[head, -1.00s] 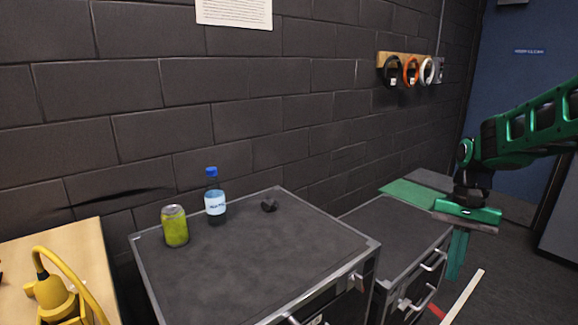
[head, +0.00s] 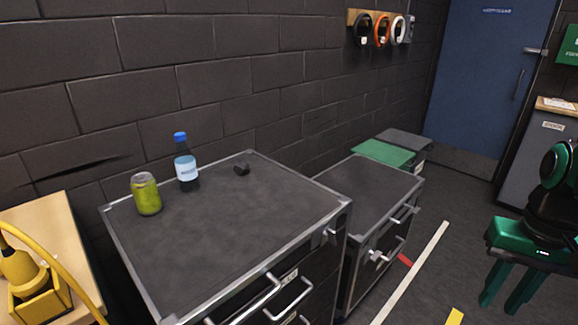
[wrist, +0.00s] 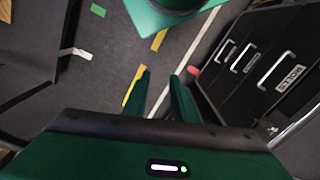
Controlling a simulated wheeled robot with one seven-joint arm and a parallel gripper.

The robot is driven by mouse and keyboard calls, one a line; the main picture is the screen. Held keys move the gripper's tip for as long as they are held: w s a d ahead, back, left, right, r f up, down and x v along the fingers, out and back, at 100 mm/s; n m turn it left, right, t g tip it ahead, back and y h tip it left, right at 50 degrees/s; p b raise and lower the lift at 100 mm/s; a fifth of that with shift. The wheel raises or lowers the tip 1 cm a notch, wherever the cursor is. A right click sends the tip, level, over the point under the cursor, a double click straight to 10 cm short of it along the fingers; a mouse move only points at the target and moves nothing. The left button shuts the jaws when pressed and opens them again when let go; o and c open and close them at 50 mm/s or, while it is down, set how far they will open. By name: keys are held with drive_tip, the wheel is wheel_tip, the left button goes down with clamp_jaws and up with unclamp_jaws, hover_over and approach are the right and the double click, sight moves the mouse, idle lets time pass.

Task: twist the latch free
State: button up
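A small metal fitting (head: 329,236) sticks out from the top right corner of the near drawer cabinet's front; it may be the latch, but it is too small to be sure. My green gripper (head: 499,307) is at the far right of the head view, over the floor, well apart from the cabinets. In the wrist view my gripper's two fingers (wrist: 161,76) stand apart with a gap between them and nothing held. The gripper touches nothing.
The near cabinet (head: 250,225) carries a green can (head: 146,194), a blue-capped bottle (head: 187,165) and a small dark object (head: 241,169). A lower cabinet (head: 370,190) stands behind it. Drawer handles (head: 292,300) stick out in front. Floor between cabinets and gripper is clear.

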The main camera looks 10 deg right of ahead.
drive_tip(key=w+a+r+n+h, duration=0.15)
drive_tip(key=w+n, duration=0.25)
drive_tip(key=w, duration=0.6)
drive_tip(key=n+t+h, duration=0.1)
drive_tip(key=n+t, duration=0.1)
drive_tip(key=n, duration=0.8)
approach(332, 236)
drive_tip(key=x, duration=1.1)
drive_tip(key=shift+w+d, duration=0.1)
drive_tip(key=shift+w, duration=0.15)
drive_tip(key=shift+r, duration=0.1)
clamp_jaws()
